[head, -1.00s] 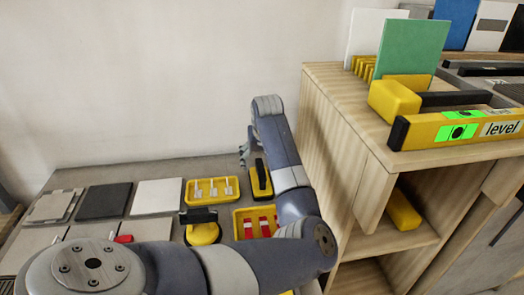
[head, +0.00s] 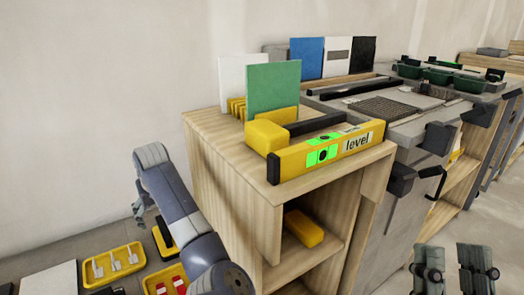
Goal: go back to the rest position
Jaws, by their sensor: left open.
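My left arm (head: 182,215) reaches in at the lower left, beside the left side of the wooden cabinet. My left gripper (head: 139,207) is at its far end, mostly behind the arm link. It is open, and I see nothing in its fingers.
The wooden cabinet (head: 222,165) bears a yellow level (head: 330,150) and a green tile (head: 272,88). Yellow trays (head: 113,263) lie on the bench at lower left. A grey workbench (head: 365,125) stands beyond the cabinet. Two dark upright pieces (head: 428,270) (head: 477,270) show at bottom right.

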